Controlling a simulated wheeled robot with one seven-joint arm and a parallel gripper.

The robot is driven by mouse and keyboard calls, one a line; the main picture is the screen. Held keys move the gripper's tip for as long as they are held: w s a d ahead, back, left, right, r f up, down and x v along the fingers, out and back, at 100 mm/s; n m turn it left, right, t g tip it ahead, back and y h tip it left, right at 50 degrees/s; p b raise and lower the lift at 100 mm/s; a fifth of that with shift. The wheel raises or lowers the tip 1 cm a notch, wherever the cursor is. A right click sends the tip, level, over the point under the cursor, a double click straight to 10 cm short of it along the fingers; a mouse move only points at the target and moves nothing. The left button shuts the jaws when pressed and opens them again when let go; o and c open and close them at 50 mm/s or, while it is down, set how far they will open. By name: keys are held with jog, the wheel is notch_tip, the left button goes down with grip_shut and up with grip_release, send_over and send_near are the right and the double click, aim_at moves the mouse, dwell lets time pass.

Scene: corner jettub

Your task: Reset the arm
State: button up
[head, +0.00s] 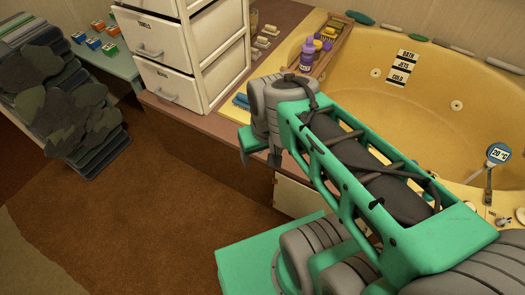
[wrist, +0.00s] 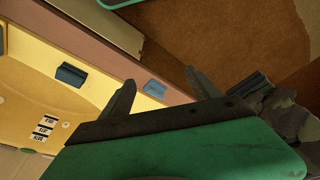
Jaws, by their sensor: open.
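My gripper (head: 260,158) is at the end of my green and grey arm, which reaches up and left across the middle of the head view. It hangs by the front edge of the tub's wooden surround (head: 232,112). In the wrist view, the two dark fingers of my gripper (wrist: 163,85) are spread apart with nothing held between them. A small blue-grey item (wrist: 155,88) shows beyond the gap, on the surround. My arm hides part of the tub and surround.
The yellow tub (head: 425,105) fills the right, with purple bottles (head: 307,55) in a wooden tray at its rim. White drawers (head: 168,85) stand left of it. Folded dark cloths (head: 70,115) and a table of small boxes (head: 93,43) are far left. The brown floor is clear.

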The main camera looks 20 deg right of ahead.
jog(key=w+p+v, duration=0.2)
jog(key=p+v, duration=0.7)
jog(key=v, duration=0.1)
jog(key=w+r+p+v, duration=0.1)
jog(key=w+p+v, duration=0.1)
jog(key=p+v, duration=0.8)
jog(key=shift+w+a+r+n+t, duration=0.3)
jog(key=shift+w+a+r+t, duration=0.1)
jog(key=shift+w, duration=0.1)
